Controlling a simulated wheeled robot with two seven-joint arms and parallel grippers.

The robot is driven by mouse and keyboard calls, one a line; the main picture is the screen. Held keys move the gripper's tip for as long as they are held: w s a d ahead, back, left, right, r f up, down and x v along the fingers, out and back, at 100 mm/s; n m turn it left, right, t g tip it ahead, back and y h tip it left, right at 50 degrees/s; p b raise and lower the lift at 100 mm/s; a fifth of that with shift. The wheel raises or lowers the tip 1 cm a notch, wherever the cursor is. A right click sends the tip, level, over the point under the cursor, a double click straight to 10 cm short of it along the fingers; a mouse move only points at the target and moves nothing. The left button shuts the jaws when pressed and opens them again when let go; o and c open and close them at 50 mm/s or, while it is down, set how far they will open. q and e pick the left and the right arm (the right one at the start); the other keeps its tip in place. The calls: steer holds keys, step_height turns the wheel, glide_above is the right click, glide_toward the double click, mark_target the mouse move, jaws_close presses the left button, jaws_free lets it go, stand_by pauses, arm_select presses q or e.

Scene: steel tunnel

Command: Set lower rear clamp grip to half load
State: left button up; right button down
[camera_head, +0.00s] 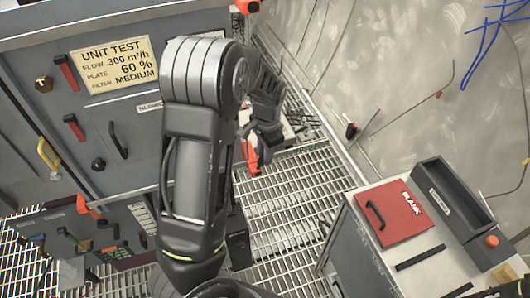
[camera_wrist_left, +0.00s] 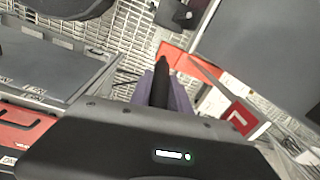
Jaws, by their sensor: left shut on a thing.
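My left gripper (camera_head: 258,153) is at the right side of the grey cabinet (camera_head: 135,100), low over the grating, largely behind my own arm. It is shut on what looks like an orange-red clamp handle (camera_head: 250,158). In the left wrist view, the purple and black fingers of my left gripper (camera_wrist_left: 164,75) reach an orange-red part (camera_wrist_left: 175,53). The exact contact is hidden. A sign (camera_head: 113,63) on the cabinet reads flow 300 m³/h, plate 60 %, filter medium.
Red handles (camera_head: 66,72) and a yellow handle (camera_head: 48,153) stick out from the cabinet front. A bench with a red BLANK plate (camera_head: 392,213) and a dark tray (camera_head: 452,212) stands at the right. Open floor grating (camera_head: 290,205) lies between. A red-and-white tag (camera_wrist_left: 240,118) is near the fingers.

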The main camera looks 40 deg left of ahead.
arm_select(q)
jaws_close()
stand_by(0.8)
